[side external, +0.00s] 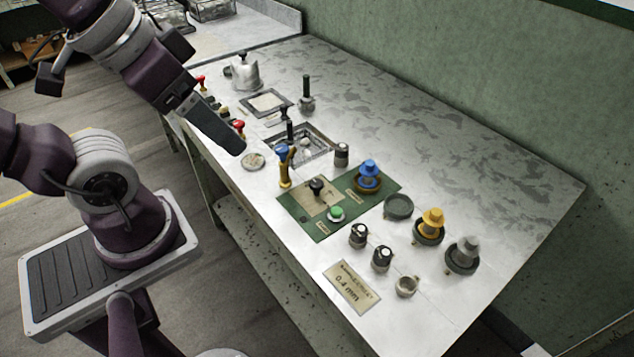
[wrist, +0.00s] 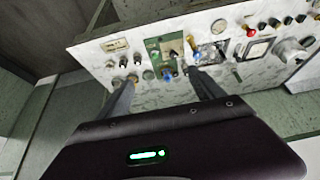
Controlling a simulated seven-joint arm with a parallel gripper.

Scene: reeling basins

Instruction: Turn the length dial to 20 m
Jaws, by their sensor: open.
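Two dark knobs with white tops, the left one (side external: 358,235) and the right one (side external: 381,259), stand on the metal bench in front of the green panel. Another grey knob (side external: 341,153) stands behind the panel, near the tray. No length marks are readable, so I cannot tell which is the length dial. My gripper (side external: 242,147) is over the bench's left side, near a red-topped knob (side external: 238,125), apart from these dials. In the wrist view my gripper (wrist: 163,80) has its two fingers spread with nothing between them; the bench lies beyond.
The green panel (side external: 372,203) carries a blue-topped spool (side external: 368,174), a black lever (side external: 317,187) and a green button (side external: 336,214). A blue-and-brass handle (side external: 284,165) stands beside it. Yellow (side external: 431,224) and grey (side external: 464,253) spools stand to the right. The bench's back right is bare.

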